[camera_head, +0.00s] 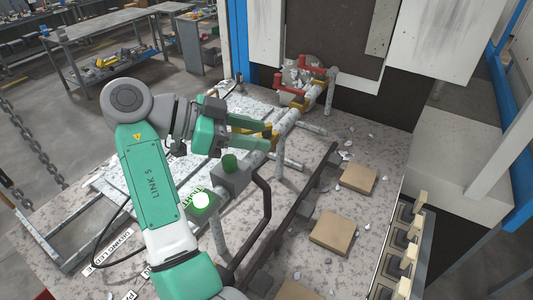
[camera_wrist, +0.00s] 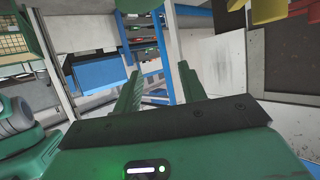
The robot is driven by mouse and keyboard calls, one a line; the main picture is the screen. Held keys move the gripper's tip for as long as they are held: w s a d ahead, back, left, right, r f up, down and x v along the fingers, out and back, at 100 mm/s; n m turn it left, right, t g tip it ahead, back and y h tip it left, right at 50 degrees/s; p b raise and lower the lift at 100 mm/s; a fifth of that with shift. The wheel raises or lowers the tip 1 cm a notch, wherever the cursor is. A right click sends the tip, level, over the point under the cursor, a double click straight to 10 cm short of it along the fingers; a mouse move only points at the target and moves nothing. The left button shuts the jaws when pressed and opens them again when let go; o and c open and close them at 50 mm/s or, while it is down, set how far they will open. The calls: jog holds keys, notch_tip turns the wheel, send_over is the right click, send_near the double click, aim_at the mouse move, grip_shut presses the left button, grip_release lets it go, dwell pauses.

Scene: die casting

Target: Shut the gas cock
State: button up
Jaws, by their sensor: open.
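A pipe run (camera_head: 286,122) crosses the bench in the head view, with yellow valve bodies (camera_head: 298,101) at its far end. Two red handles (camera_head: 288,84) stand on that end; I cannot tell which one is the gas cock's. My gripper (camera_head: 268,134) has its two green fingers apart, pointing right, beside a nearer yellow fitting on the pipe. I cannot tell whether they touch it. In the wrist view the fingers (camera_wrist: 160,78) are apart with nothing seen between them. A yellow part (camera_wrist: 268,10) and a red part (camera_wrist: 302,6) show at its top right edge.
A dark rail (camera_head: 290,215) and tan blocks (camera_head: 332,232) lie to the right. The machine's dark front (camera_head: 355,95) stands behind the handles. Pale scraps litter the bench.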

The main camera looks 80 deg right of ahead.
jog(key=s+a, duration=0.3)
jog(key=a, duration=0.2)
jog(key=shift+s+r+b, duration=0.3)
jog(key=shift+s+b, duration=0.05)
jog(key=shift+c, duration=0.4)
